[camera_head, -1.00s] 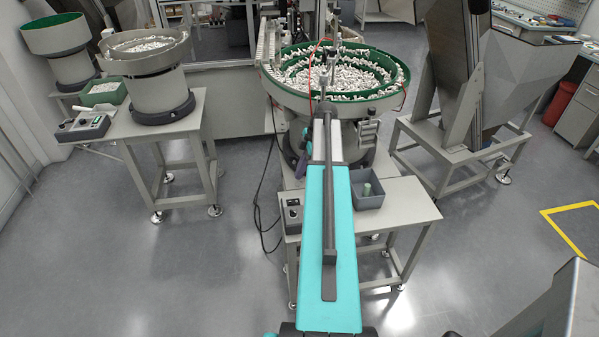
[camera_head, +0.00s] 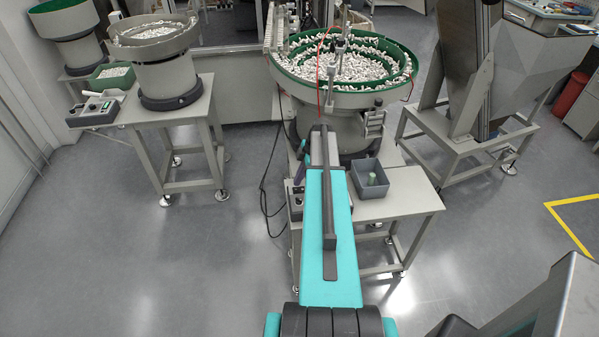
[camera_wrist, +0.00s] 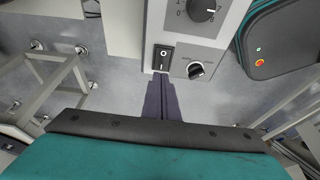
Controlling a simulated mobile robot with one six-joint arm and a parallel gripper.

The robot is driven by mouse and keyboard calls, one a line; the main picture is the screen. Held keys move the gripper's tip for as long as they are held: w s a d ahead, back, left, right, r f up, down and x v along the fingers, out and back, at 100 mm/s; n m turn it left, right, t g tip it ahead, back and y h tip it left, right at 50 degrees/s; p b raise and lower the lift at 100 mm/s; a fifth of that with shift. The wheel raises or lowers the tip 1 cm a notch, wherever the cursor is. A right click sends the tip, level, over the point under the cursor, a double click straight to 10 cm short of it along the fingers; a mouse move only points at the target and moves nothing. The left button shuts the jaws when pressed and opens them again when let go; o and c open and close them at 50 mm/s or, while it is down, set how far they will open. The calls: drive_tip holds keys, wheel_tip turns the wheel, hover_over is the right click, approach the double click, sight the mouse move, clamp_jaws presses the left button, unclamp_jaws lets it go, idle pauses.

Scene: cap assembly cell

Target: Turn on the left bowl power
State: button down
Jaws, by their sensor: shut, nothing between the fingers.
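In the wrist view a grey control box (camera_wrist: 213,22) fills the top centre. A black rocker switch (camera_wrist: 163,58) with a white circle mark is on its lower left. My gripper (camera_wrist: 161,78) is shut and empty, its dark fingertips at the switch's lower edge; I cannot tell whether they touch. In the head view my arm reaches over the middle table by the green-rimmed bowl (camera_head: 345,97), and mostly hides the control box there. A metal bowl (camera_head: 155,40) of white parts stands on the left table, with another control box (camera_head: 92,112) at its front left.
The box in the wrist view also has a numbered dial (camera_wrist: 201,8) and a smaller knob (camera_wrist: 196,70). A teal-edged dark device (camera_wrist: 275,45) lies to its right. A grey bin (camera_head: 372,178) stands on the middle table.

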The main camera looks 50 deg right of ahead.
sight(299, 189)
drive_tip(key=shift+d+p+x, duration=0.2)
drive_tip(key=shift+p+x, duration=0.25)
drive_tip(key=shift+x, duration=0.8)
drive_tip(key=shift+s, duration=0.15)
drive_tip(key=shift+f, duration=0.1)
